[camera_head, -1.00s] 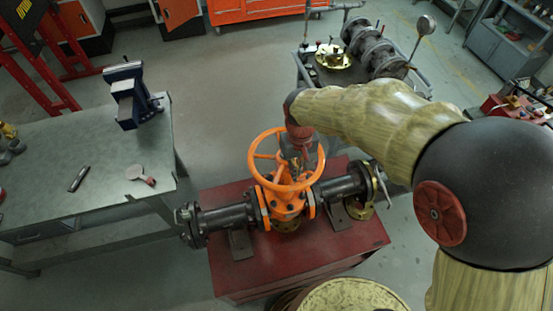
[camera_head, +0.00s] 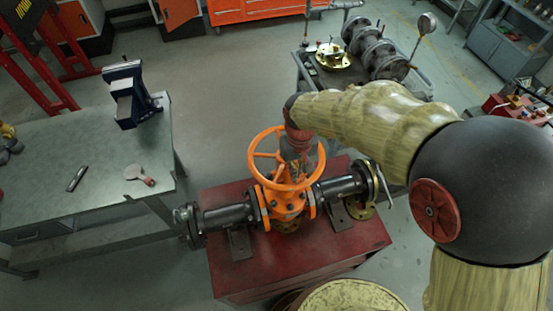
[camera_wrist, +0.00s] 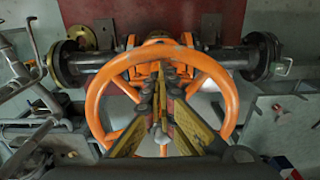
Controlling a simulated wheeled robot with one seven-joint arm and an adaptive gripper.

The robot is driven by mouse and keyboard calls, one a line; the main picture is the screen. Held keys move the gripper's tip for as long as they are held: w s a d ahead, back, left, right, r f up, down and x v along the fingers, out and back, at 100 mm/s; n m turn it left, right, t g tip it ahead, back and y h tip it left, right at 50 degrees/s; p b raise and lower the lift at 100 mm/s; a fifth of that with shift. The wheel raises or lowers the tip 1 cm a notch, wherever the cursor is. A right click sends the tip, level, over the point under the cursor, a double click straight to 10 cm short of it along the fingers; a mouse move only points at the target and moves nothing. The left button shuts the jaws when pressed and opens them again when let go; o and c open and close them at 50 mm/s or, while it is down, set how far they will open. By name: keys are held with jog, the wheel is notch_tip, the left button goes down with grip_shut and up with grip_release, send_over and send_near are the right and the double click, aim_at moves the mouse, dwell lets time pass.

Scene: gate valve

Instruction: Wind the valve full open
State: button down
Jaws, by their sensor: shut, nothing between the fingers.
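The gate valve has an orange handwheel (camera_head: 256,160) above an orange body (camera_head: 284,205), set in a dark pipe (camera_head: 226,216) on a red stand. In the wrist view the handwheel (camera_wrist: 93,105) is a large ring seen from above. My gripper (camera_head: 297,160) is over the wheel at its right side in the head view. In the wrist view my gripper (camera_wrist: 160,80) reaches across the ring's opening, its fingertips together near the far spokes and hub. It holds nothing. Whether the fingers touch a spoke, and how far they reach below the rim, I cannot tell.
The red stand (camera_head: 262,272) bears the pipe and valve. A grey workbench (camera_head: 95,165) with a blue vise (camera_head: 128,95) is at left. A cart with round metal parts (camera_head: 375,50) stands behind. A drum (camera_head: 350,297) is at the front.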

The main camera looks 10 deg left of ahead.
jog(key=shift+s+d+f+b, duration=0.15)
jog(key=shift+f+b, duration=0.3)
jog(key=shift+f, duration=0.55)
jog(key=shift+s+f+b, duration=0.15)
jog(key=shift+f+b, duration=0.25)
jog(key=shift+f, duration=0.6)
jog(key=w, duration=0.5)
jog(key=w+d, duration=0.1)
jog(key=w, duration=0.4)
jog(key=w+d+r, duration=0.1)
jog(key=w, duration=0.4)
jog(key=shift+d+p, duration=0.1)
jog(key=shift+p, duration=0.3)
jog(key=shift+w+a, duration=0.45)
jog(key=shift+w, duration=0.15)
jog(key=shift+w+r, duration=0.1)
